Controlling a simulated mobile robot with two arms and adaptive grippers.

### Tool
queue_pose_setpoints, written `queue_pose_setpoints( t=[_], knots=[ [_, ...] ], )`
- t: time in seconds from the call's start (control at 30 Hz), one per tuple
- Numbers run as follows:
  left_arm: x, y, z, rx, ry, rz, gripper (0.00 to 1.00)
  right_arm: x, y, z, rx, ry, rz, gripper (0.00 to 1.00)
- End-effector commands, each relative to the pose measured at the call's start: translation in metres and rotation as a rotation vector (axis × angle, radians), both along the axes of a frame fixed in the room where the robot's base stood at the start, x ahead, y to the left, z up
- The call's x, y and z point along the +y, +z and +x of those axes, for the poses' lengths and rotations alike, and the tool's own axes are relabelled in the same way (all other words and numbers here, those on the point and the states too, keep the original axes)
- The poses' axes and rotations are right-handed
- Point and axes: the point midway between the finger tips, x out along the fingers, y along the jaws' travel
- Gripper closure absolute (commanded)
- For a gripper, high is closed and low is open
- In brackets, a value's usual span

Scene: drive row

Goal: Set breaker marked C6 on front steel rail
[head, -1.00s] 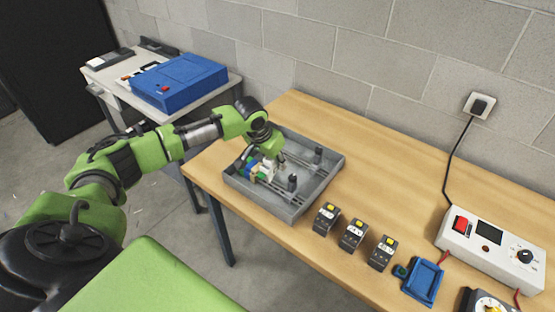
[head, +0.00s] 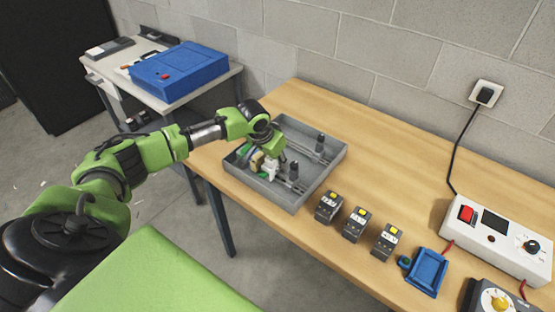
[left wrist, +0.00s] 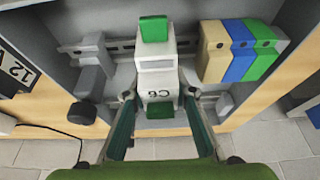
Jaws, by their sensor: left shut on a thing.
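The breaker marked C6 (left wrist: 158,80) is white with green ends and shows upright in the left wrist view. My left gripper (left wrist: 160,100) is shut on it, a finger on each side. In the head view my left gripper (head: 273,150) is over the front part of the grey tray (head: 332,168), and the breaker (head: 272,167) shows as a small white piece below it. The front steel rail (left wrist: 125,47) runs behind the breaker. I cannot tell whether the breaker is seated on it. My right gripper is not in view.
Beige, blue and green blocks (left wrist: 240,50) sit right of the breaker; a dark grey post (left wrist: 92,78) stands left. Several dark devices with yellow marks (head: 357,224), a blue tray (head: 426,272) and a white meter box (head: 497,238) are on the bench.

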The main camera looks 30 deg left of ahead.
Motion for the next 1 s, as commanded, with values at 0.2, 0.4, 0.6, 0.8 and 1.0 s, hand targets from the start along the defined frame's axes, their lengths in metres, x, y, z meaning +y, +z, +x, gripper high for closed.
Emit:
queue_pose_setpoints(
  t=[0.2,0.4,0.6,0.8,1.0],
  knots=[
    [0.0,0.0008,0.0004,-0.002,0.0,0.0,1.0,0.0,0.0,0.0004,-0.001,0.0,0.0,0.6],
    [-0.0001,-0.0011,0.0004,-0.001,0.0,0.0,1.0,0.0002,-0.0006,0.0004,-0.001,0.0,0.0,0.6],
    [-0.0002,-0.0043,0.0004,-0.001,0.0,-0.001,1.0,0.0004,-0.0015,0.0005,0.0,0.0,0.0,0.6],
    [-0.0003,-0.0073,0.0003,-0.001,0.0,-0.001,1.0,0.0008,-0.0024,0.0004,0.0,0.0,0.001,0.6],
    [-0.0002,-0.0087,0.0004,-0.002,0.0,-0.001,0.6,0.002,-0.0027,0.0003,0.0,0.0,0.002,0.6]
  ],
)
